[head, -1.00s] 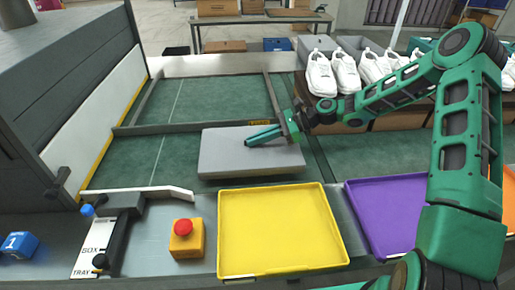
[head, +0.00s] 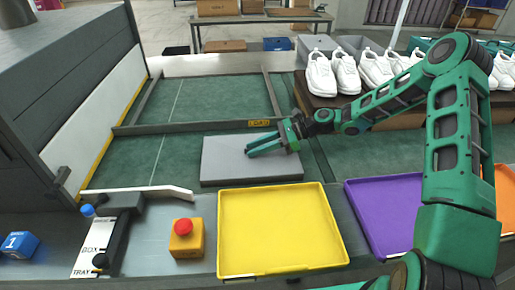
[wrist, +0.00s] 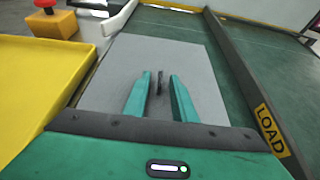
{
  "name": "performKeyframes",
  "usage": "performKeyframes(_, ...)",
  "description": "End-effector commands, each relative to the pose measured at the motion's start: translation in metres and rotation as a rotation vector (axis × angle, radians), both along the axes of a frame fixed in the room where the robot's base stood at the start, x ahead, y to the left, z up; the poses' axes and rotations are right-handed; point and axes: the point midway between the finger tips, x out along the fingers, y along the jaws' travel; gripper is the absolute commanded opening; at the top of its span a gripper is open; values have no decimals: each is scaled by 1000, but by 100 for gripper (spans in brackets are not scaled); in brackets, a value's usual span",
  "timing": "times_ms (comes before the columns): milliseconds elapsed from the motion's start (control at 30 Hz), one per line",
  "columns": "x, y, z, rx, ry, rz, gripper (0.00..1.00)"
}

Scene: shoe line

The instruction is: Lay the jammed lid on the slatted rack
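The lid (head: 225,162) is a flat grey rectangular panel. It lies low and about level over the green belt, behind the yellow tray; whether something supports it underneath is hidden. My gripper (head: 247,151) is just above the lid's top, reaching in from the right. In the wrist view, its two green fingers (wrist: 160,82) are spread apart over the lid (wrist: 112,75). A small dark upright piece (wrist: 160,78), seemingly a tab on the lid, stands between them with gaps on both sides. I cannot make out a slatted rack in either view.
A yellow tray (head: 224,235) and a purple tray (head: 357,213) stand in front. A red-button box (head: 186,243) is at front left. A dark rail with a LOAD label (head: 260,123) crosses behind the lid.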

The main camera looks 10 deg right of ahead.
Motion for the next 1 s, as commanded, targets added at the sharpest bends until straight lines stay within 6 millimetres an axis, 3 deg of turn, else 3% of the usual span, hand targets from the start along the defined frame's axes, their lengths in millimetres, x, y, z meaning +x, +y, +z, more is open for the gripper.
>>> performKeyframes(167,1,-9,5,0,-1,-2,24)
performKeyframes(700,2,-97,41,0,-1,-3,24)
performKeyframes(1000,1,-111,48,1,0,0,24)
